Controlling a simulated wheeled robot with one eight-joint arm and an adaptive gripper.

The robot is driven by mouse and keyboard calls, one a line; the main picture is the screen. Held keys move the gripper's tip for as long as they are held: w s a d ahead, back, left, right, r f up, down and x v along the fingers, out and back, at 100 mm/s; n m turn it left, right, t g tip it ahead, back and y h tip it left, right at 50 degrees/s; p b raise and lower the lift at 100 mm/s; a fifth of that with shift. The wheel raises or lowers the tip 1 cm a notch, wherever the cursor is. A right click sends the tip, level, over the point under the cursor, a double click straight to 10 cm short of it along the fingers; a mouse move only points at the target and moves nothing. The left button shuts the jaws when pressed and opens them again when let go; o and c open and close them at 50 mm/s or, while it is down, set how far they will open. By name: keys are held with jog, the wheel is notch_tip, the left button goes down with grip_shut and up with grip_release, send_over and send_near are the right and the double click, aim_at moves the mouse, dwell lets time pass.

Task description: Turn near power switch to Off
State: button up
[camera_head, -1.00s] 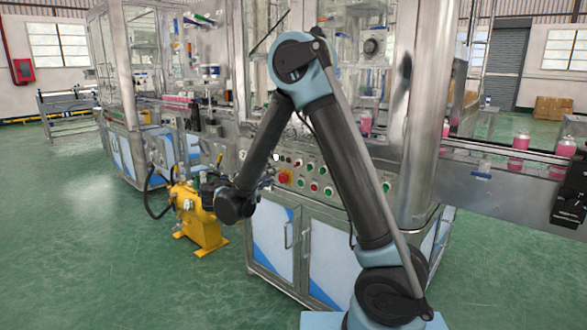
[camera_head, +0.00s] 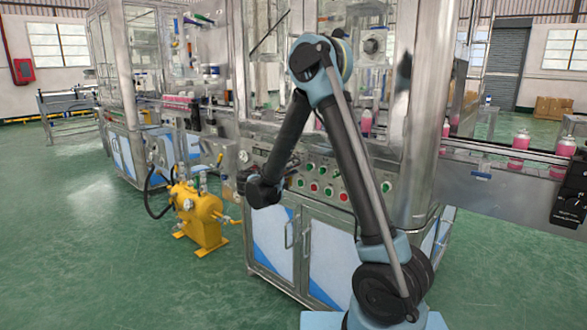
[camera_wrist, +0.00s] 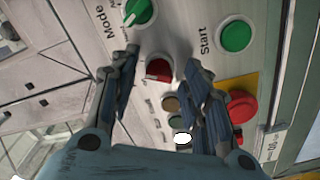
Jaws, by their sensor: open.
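My gripper (camera_wrist: 158,62) is open in the wrist view, its two dark fingers pointing at the control panel. A red knob (camera_wrist: 158,70) on the panel shows between the fingertips; its label is too small to read, so I cannot tell for sure that it is the power switch. I see no finger clearly touching it. A green knob with a white mark (camera_wrist: 138,12), labelled Mode, is just above the left finger. In the head view my gripper (camera_head: 243,180) is small and dark, by the left part of the control panel (camera_head: 352,187).
A green Start button (camera_wrist: 235,37) is right of the fingers. A red mushroom button (camera_wrist: 241,106) on a yellow plate is close by the right finger. A yellow pump unit (camera_head: 203,218) stands on the floor left of the cabinet. The floor further left is clear.

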jog(key=shift+w, duration=0.1)
jog(key=shift+c, duration=0.5)
grip_shut()
jog(key=shift+n, duration=0.3)
jog(key=n, duration=1.1)
jog(key=shift+f, duration=0.1)
jog(key=shift+n, duration=0.3)
jog(key=shift+o, duration=0.5)
grip_release()
